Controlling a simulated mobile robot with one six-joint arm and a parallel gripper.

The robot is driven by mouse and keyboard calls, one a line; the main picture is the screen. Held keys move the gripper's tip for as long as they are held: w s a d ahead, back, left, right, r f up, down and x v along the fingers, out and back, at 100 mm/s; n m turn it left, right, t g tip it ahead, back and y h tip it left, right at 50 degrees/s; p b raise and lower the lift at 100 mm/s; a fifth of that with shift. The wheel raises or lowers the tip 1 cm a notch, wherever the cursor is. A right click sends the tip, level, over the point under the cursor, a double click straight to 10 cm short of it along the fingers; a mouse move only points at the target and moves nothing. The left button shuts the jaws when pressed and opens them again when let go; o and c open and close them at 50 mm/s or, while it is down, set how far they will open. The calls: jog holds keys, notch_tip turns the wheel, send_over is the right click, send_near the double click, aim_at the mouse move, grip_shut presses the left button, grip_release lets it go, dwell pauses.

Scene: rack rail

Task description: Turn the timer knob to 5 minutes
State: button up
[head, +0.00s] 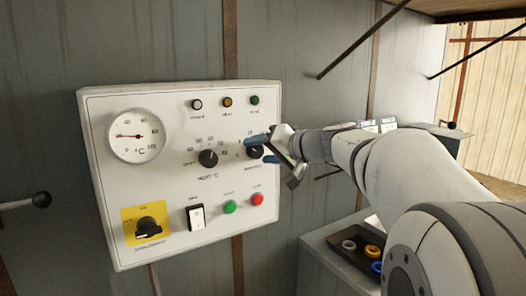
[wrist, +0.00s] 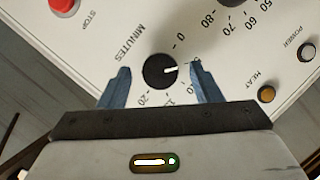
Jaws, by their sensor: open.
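The timer knob (wrist: 158,72) is a round black dial with a white pointer line, marked MINUTES. In the wrist view its pointer aims right and slightly up, toward the part of the scale by the right finger; a mark there is partly covered. The 0 lies above that, and the 20 is below the knob. My gripper (wrist: 160,66) is open, with one blue finger on each side of the knob and a visible gap to both. In the head view my gripper (head: 261,149) is at the panel's right side, partly hiding the knob (head: 254,153).
The white control panel (head: 180,255) also bears a heat knob (head: 208,158), a temperature gauge (head: 137,136), a yellow-backed switch (head: 148,227), a rocker switch (head: 195,217), a green button (head: 229,206) and a red button (head: 258,199). A dark tray (head: 345,249) with coloured rings is below right.

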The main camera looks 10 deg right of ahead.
jog(key=b+v, duration=0.1)
jog(key=v, duration=0.6)
jog(key=shift+s+d+b, duration=0.25)
jog(key=shift+s+b, duration=0.05)
jog(key=shift+b, duration=0.05)
jog(key=s+a+f+g+h, duration=0.1)
jog(key=s+a+f+g, duration=0.25)
jog(key=f, duration=0.45)
jog(key=s+a+f+g+h, duration=0.1)
jog(key=s+a+f+g, duration=0.15)
jog(key=s+f, duration=0.4)
jog(key=s+f+n+g+h, duration=0.1)
jog(key=s+f+h, duration=0.2)
jog(key=s+f, duration=0.3)
jog(key=s+d+f+n+g+h, duration=0.1)
jog(key=s+f+g+h, duration=0.1)
jog(key=s+f, duration=0.4)
notch_tip(320, 180, down, 5)
jog(key=shift+s+r+n+g+h, duration=0.15)
jog(key=shift+n+g+h, duration=0.15)
jog(key=shift+h, duration=0.3)
jog(key=shift+d, duration=0.15)
